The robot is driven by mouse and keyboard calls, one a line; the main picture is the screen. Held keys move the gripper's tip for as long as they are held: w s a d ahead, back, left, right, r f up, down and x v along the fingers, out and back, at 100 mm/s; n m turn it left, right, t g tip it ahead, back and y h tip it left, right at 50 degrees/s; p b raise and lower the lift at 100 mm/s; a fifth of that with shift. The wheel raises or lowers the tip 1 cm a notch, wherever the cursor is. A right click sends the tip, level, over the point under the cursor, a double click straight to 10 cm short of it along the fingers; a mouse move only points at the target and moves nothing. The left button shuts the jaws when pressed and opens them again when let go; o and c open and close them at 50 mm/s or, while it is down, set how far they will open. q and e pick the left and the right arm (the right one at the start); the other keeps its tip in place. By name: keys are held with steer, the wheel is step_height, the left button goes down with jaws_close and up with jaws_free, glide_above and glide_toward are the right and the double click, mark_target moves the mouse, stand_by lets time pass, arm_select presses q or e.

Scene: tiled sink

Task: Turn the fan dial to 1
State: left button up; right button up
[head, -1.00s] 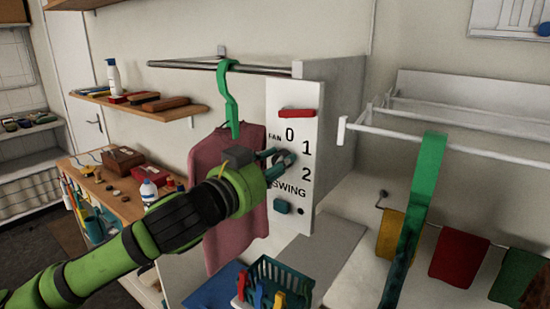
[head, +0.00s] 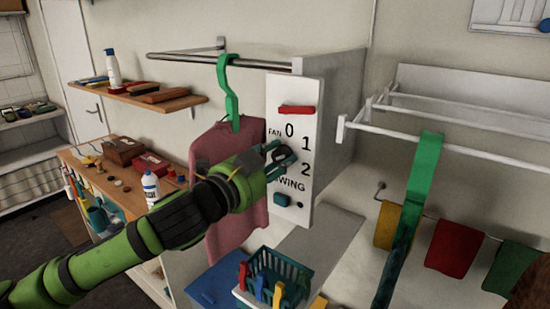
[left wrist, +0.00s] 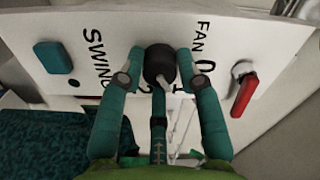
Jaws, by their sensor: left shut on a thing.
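A white control panel (head: 310,195) carries a fan dial with the marks 0, 1 and 2 beside it. In the left wrist view the dial is a dark round knob (left wrist: 158,64) with a pale pointer facing down and slightly right, roughly at the 1 position; the 1 itself is mostly hidden. My left gripper (head: 276,158) is at the panel. In the left wrist view its teal fingers (left wrist: 160,72) are shut on the dial from both sides. In the head view the gripper mostly hides the dial. My right gripper is not in view.
A red switch (head: 297,109) is above the dial and a teal swing button (head: 282,200) below. A pink shirt (head: 213,155) on a green hanger (head: 228,90) hangs to the left. A teal basket (head: 282,272) is below. A green strip (head: 418,190) hangs at right.

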arm_select(q)
steer(key=o, duration=1.2)
steer(key=shift+c, duration=0.2)
steer(key=v, duration=1.2)
steer(key=shift+f, duration=0.1)
